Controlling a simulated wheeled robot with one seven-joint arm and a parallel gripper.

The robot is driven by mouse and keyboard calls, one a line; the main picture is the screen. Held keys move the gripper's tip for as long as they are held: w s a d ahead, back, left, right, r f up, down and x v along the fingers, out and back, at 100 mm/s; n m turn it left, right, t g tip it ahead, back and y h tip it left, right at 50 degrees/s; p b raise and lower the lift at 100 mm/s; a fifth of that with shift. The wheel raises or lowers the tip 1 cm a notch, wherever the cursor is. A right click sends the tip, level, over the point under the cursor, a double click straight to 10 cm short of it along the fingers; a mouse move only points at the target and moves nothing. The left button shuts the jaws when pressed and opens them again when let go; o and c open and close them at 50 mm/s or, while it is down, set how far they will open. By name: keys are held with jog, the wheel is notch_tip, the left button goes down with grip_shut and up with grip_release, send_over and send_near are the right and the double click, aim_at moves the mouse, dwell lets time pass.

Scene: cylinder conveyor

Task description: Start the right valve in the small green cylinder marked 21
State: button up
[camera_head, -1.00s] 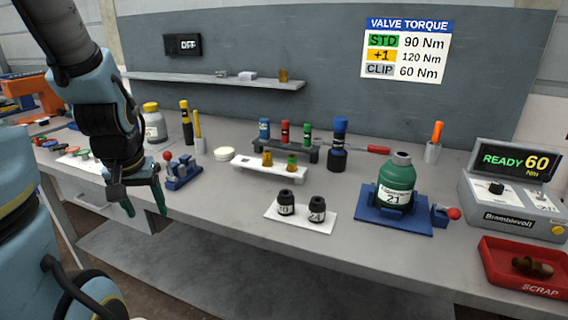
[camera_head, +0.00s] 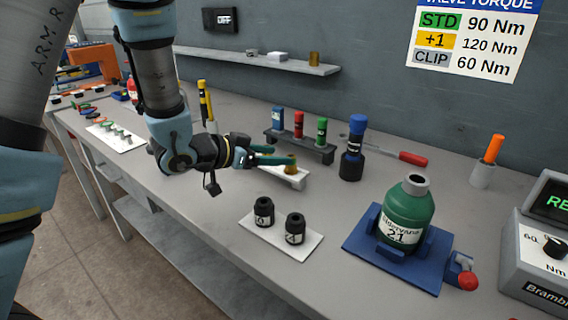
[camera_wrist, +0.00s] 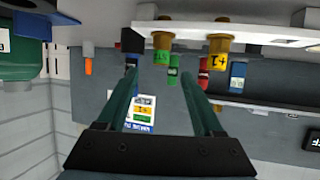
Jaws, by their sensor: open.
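The green cylinder marked 21 (camera_head: 407,210) stands upright in a blue holder (camera_head: 367,236), its grey neck open at the top. It shows partly at the upper left of the wrist view (camera_wrist: 22,62). In the wrist view, which looks upside down, a brass valve with a green tag (camera_wrist: 163,40) and one with a yellow +1 tag (camera_wrist: 219,42) sit in a white rack (camera_wrist: 275,32). In the head view my gripper (camera_head: 296,158) is at this rack, fingers open and pointing right; one brass valve (camera_head: 291,166) shows beside the fingertips, the other is hidden. Nothing is visibly held.
A grey rack (camera_head: 300,146) with blue, red and green pieces stands behind the white rack. A blue-topped tool (camera_head: 354,148) stands to its right. Two black sockets (camera_head: 264,211) sit on a white plate in front. A red-knobbed clamp (camera_head: 465,272) is beside the blue holder.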

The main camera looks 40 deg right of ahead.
aim_at(297, 168)
jog(key=p+x, duration=0.1)
jog(key=x, duration=0.3)
jog(key=p+x, duration=0.2)
jog(key=x, duration=0.2)
jog(key=shift+d+f, duration=0.2)
jog(key=shift+d+f+p, duration=0.25)
jog(key=shift+d+p, duration=0.05)
jog(key=shift+d, duration=0.1)
grip_shut()
